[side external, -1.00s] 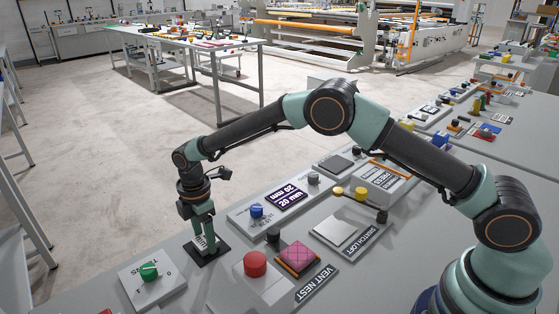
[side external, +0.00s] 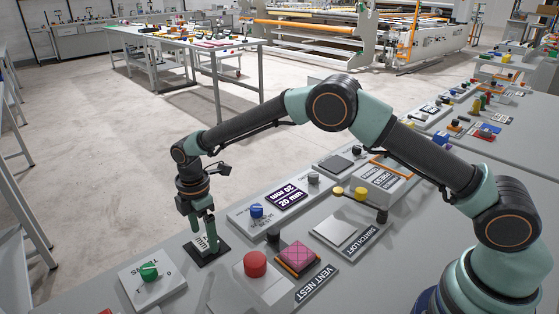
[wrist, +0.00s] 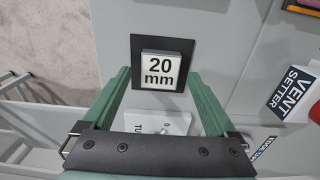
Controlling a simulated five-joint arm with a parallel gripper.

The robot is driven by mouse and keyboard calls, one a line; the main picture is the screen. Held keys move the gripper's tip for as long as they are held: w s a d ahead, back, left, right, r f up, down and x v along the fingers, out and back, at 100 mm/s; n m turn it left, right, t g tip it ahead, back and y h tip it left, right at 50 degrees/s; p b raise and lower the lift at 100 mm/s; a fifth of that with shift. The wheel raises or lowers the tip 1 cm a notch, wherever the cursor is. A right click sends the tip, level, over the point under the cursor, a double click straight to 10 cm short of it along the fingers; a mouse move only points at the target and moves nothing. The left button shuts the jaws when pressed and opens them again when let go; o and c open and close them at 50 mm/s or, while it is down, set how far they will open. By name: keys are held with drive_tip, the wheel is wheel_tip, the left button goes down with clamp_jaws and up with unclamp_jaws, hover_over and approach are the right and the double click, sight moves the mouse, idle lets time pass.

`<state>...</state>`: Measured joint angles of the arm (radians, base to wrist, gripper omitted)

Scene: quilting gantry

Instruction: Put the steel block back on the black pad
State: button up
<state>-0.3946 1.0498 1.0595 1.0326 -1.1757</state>
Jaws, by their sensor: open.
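The steel block (wrist: 161,70), with a white "20 mm" top, stands upright on the black pad (wrist: 150,42) in the wrist view. Black border shows around its far end and sides; its near edge lies close to the pad's near edge. In the side view the block (side external: 203,243) is partly behind a finger, on the pad (side external: 222,249). My gripper (wrist: 158,73) is open and empty, its green fingers to the left and right of the block. In the side view my gripper (side external: 206,226) is just above the block.
A panel with a green knob (side external: 149,272) is close in front of the pad. A red button (side external: 255,263), a blue knob (side external: 256,211) and a pink square (side external: 298,256) stand to the right. The table's edge and open floor lie to the left.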

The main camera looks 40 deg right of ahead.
sight(206, 241)
drive_tip(key=s+d+r+m+t, duration=0.1)
drive_tip(key=d+r+m, duration=0.15)
drive_tip(key=r, duration=0.65)
drive_tip(key=s+d+r+m, duration=0.1)
drive_tip(key=d+r, duration=0.2)
drive_tip(key=r, duration=0.6)
drive_tip(key=s+d+r+m+t, duration=0.3)
drive_tip(key=s+d+r+m, duration=0.4)
drive_tip(key=s+d+m, duration=0.3)
drive_tip(key=s+d+f+m+t, duration=0.1)
drive_tip(key=s+d+m, duration=0.3)
drive_tip(key=s, duration=0.6)
drive_tip(key=shift+d+f+t, duration=0.3)
drive_tip(key=shift+d+f, duration=0.4)
drive_tip(key=shift+d, duration=0.05)
drive_tip(key=shift+m, duration=0.25)
